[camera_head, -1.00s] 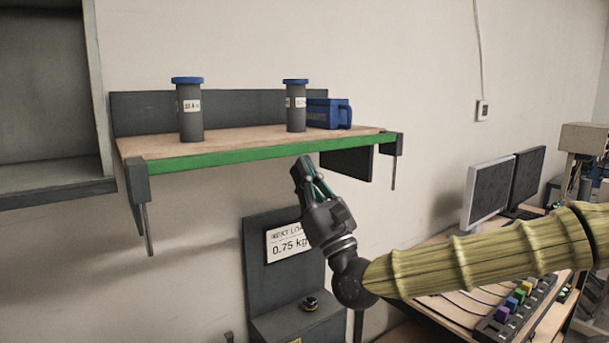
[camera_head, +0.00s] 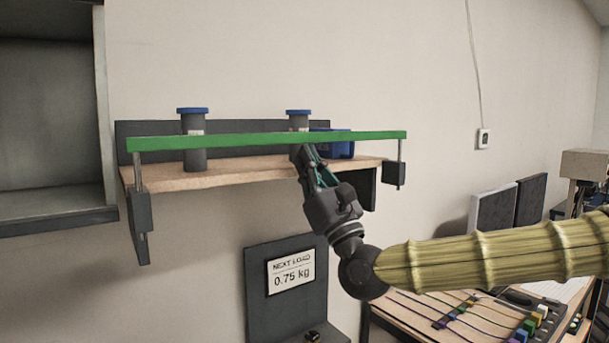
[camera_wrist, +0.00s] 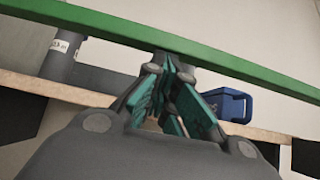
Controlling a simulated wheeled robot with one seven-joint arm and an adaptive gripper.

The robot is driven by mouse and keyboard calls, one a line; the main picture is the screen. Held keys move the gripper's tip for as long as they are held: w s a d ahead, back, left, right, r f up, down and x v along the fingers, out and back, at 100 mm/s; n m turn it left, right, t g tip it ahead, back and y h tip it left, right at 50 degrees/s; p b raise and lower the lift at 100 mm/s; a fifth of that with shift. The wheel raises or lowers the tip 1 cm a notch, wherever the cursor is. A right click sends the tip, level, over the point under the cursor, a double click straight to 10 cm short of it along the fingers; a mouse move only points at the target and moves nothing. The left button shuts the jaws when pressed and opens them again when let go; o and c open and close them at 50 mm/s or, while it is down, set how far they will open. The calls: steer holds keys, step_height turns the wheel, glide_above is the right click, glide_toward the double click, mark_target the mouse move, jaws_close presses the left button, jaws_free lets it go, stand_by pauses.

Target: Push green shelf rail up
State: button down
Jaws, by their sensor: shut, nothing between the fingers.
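The green shelf rail (camera_head: 240,141) stands raised above the front edge of the wooden shelf (camera_head: 245,171), held on a thin rod at each end. It crosses in front of two grey canisters with blue lids and a blue container. In the wrist view the rail (camera_wrist: 100,27) runs across the top, just beyond my fingertips. My gripper (camera_head: 302,150) is shut and empty, with its tips at the rail's underside, right of the middle. It also shows in the wrist view (camera_wrist: 176,68). Whether the tips touch the rail is hard to tell.
The left canister (camera_head: 195,150), the right canister (camera_head: 298,121) and the blue container (camera_head: 340,148) stand on the shelf. A sign reading 0.75 kg (camera_head: 291,275) is below. An open cabinet (camera_head: 50,120) is at left. Monitors (camera_head: 492,212) and a desk are at right.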

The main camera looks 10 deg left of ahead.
steer(key=shift+d+r, duration=0.1)
steer(key=shift+r, duration=0.1)
steer(key=w+a+f+b+v, duration=0.1)
steer(key=f+b+v, duration=0.1)
steer(key=b+v, duration=0.6)
steer(key=v, duration=0.4)
steer(key=shift+f, duration=0.5)
